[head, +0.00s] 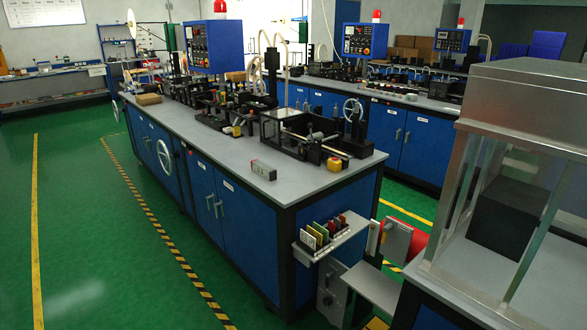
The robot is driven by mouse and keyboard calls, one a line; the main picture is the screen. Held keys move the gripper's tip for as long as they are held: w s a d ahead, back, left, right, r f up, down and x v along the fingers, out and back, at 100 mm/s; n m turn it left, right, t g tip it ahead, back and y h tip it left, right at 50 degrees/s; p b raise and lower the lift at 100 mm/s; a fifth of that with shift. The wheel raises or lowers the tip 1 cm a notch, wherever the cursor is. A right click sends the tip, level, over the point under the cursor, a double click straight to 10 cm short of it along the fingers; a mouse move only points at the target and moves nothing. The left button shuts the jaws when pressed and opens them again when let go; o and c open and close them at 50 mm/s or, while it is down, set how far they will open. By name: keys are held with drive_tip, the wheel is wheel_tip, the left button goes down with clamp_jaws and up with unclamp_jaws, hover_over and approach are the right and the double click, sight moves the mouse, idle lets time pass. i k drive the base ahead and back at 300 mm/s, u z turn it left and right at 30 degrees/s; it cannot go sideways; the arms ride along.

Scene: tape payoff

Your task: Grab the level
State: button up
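My gripper is not in this view.
Black machinery (300,130) runs along the bench behind the block. A small shelf (335,236) juts from the bench end. A clear-sided enclosure (530,90) stands at right. Green floor is open at left.

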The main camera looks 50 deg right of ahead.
sight(265, 171)
drive_tip(key=u, duration=0.6)
drive_tip(key=k, duration=0.1)
drive_tip(key=z, duration=1.9)
drive_tip(key=k, duration=0.95)
drive_tip(key=u, duration=0.15)
drive_tip(key=i, duration=0.9)
drive_tip(key=z, duration=0.05)
